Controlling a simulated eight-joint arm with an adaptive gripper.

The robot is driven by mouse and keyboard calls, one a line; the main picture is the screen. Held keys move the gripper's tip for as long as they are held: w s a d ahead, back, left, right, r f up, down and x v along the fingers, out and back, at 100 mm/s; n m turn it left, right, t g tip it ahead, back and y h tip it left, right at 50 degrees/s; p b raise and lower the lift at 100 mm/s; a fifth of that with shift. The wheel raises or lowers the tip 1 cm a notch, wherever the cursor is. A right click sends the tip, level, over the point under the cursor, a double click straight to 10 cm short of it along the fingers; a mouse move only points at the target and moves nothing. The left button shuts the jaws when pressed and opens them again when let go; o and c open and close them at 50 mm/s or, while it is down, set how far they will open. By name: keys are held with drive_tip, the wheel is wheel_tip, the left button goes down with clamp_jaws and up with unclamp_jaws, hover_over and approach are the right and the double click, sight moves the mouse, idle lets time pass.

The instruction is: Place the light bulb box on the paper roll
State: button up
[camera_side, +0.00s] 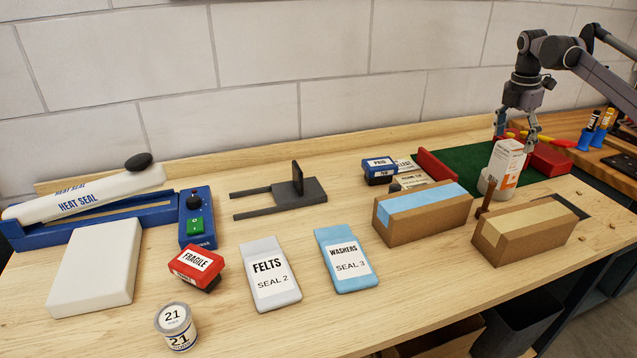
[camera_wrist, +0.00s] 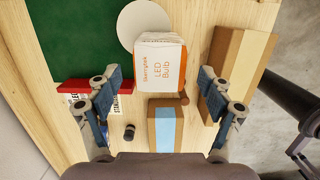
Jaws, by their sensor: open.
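The light bulb box (camera_side: 506,163) is white and orange and stands upright at the right of the bench. In the wrist view the box (camera_wrist: 160,62) lies between the fingers, with gaps on both sides. In the wrist view the round roll (camera_wrist: 138,20) is partly hidden behind the box. The box overlaps the roll in both views; I cannot tell whether it rests fully on it. My gripper (camera_side: 515,132) is open just above the box, its fingers apart around the box's top.
Two cardboard cartons, one blue-taped (camera_side: 422,212) and one tan-taped (camera_side: 525,232), stand in front. Labelled stamps (camera_side: 379,170) are left. The front middle of the bench has free room.

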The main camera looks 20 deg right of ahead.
drive_tip(key=shift+w+a+r, duration=0.1)
drive_tip(key=shift+a+r, duration=0.05)
drive_tip(key=shift+r, duration=0.85)
drive_tip(key=shift+a+r, duration=0.15)
drive_tip(key=shift+r, duration=0.8)
drive_tip(key=shift+a+r, duration=0.3)
drive_tip(key=shift+r, duration=0.3)
drive_tip(key=s+a+r+m+t, duration=0.4)
drive_tip(key=s+a+m, duration=0.55)
drive_tip(key=a, duration=0.25)
drive_tip(key=s+a+f+m+t+y, duration=0.1)
drive_tip(key=s+a+f+m, duration=0.3)
drive_tip(key=s+f, duration=0.3)
drive_tip(key=s+a+f+m+t, duration=0.2)
drive_tip(key=s+a+f+m, duration=0.2)
drive_tip(key=s+f, duration=0.4)
drive_tip(key=s+a, duration=0.1)
drive_tip(key=s, duration=0.3)
drive_tip(key=shift+s+a+f+y, duration=0.15)
drive_tip(key=shift+f+y, duration=0.15)
drive_tip(key=shift+y, duration=0.1)
